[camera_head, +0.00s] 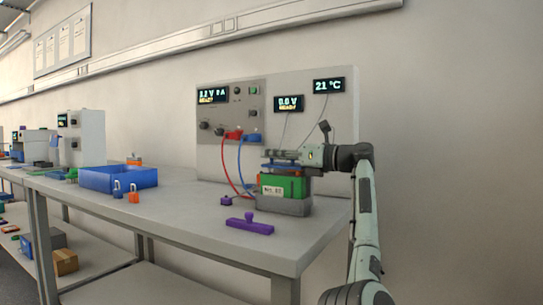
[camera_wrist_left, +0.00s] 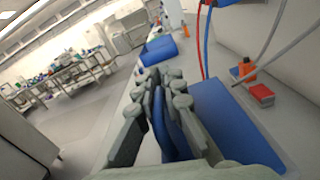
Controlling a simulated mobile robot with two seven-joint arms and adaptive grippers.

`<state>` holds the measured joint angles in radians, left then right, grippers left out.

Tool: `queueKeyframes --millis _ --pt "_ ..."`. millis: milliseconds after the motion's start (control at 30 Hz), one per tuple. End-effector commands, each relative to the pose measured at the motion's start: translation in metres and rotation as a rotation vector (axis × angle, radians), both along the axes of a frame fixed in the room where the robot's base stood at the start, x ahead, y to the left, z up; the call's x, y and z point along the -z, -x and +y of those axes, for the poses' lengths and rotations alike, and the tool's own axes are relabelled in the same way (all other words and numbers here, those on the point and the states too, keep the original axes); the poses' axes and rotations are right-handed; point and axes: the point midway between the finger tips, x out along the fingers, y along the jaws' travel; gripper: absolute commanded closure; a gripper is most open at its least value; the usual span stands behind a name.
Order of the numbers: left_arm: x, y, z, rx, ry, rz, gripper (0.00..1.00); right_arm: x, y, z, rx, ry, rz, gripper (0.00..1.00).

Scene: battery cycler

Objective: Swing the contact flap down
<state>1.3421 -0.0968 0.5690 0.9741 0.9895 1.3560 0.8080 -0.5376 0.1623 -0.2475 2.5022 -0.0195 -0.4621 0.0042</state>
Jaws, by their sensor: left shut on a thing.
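The contact flap (camera_head: 283,166) is the blue piece above the green battery block (camera_head: 295,187); it looks roughly level in the head view. The block sits in a grey holder (camera_head: 290,206). In the left wrist view the flap (camera_wrist_left: 225,112) is a wide blue plate beside the fingers. My left gripper (camera_head: 272,154) reaches in over the block from the right. In the left wrist view its fingers (camera_wrist_left: 163,100) are shut on a thin blue part that looks like the flap's grip. The fingers partly hide the flap, and its hinge is not clear. My right gripper is not in view.
A cycler panel (camera_head: 230,112) stands behind, with red and blue cables running down from it. A purple handled piece (camera_head: 250,223) lies in front of the holder. A blue bin (camera_head: 118,179) stands at left. The table's front middle is mostly clear.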

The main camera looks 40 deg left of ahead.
Motion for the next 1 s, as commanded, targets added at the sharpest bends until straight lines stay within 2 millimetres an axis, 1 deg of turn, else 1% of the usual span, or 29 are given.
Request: queueKeyframes --millis 33,100,133,300,567,667,767,1000 --pt "0.003 0.002 -0.001 -0.009 0.005 0.004 1.00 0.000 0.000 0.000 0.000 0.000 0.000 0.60" --pt "0.004 0.002 -0.001 -0.009 0.005 0.004 1.00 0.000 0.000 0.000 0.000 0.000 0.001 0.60" --pt "0.004 0.002 -0.001 -0.009 0.005 0.004 0.91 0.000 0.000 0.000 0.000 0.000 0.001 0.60" --pt "0.003 0.001 0.000 -0.007 0.005 0.003 0.71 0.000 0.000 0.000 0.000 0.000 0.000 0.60" --pt "0.002 0.001 0.000 -0.005 0.003 0.002 0.71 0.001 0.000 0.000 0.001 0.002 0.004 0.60" --pt "0.002 -0.001 -0.005 -0.003 0.003 0.002 0.71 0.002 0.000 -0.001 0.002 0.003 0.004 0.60" --pt "0.002 -0.004 -0.016 0.000 0.003 0.003 0.71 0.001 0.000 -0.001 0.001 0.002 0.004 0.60" --pt "0.002 -0.016 -0.066 0.000 0.003 0.003 0.71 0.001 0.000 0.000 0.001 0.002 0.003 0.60"
